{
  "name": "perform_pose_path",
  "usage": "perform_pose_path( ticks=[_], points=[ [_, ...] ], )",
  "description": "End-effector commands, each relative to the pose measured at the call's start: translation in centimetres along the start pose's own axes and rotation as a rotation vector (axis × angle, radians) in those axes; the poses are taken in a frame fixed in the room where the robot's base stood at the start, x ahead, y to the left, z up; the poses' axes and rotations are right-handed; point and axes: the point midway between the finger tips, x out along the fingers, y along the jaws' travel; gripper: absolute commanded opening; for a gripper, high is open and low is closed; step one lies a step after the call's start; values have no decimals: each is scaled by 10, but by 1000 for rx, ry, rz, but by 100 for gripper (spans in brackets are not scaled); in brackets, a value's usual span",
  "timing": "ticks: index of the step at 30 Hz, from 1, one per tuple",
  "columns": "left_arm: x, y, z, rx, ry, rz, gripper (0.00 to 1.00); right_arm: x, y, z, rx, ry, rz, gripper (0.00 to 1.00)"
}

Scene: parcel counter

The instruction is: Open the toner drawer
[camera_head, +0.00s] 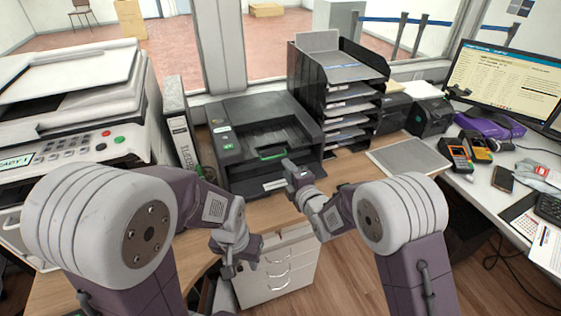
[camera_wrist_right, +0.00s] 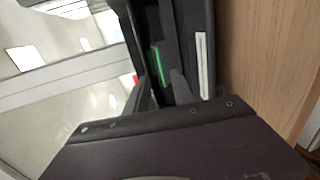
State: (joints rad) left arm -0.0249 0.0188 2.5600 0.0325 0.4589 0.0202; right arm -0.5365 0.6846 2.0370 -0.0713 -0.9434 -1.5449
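The dark grey printer (camera_head: 240,108) stands on the wooden counter at the middle of the head view. A green handle (camera_head: 271,154) shows inside its dark front opening; it also appears in the right wrist view (camera_wrist_right: 157,66). A white label strip (camera_head: 275,184) is on the lower front; the wrist view shows it too (camera_wrist_right: 203,66). I cannot tell clearly how far the toner drawer is in or out. My right gripper (camera_head: 290,168) is just in front of the printer, its fingers apart and empty, pointing towards the green handle. My left gripper (camera_head: 232,268) hangs low before the white cabinet, away from the printer.
A black tray tower (camera_head: 305,85) stands right of the printer, and an upright grey binder-like box (camera_head: 179,125) left of it. A large white copier (camera_head: 85,130) fills the left. Card terminals (camera_head: 455,153) and a monitor (camera_head: 505,80) are at right. A grey mat (camera_head: 408,157) lies bare.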

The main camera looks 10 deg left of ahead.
Motion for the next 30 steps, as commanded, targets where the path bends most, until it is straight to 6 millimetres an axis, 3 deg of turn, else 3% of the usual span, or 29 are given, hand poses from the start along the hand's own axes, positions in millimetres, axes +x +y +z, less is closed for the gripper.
perform_pose_path(
  ticks=[12, 24, 27, 30],
  points=[
    [0, 0, 0, 0, 0, 0, 36, 75, -1, 1, 1, -1, 0, 29],
    [0, 0, 0, 0, 0, 0, 36, 86, 0, 1, 1, -2, -2, 29],
    [0, 0, 0, 0, 0, 0, 36, 85, 0, 1, 1, -2, -2, 2],
    [0, 0, 0, 0, 0, 0, 36, 85, 0, 1, 1, -2, -2, 0]
  ],
)
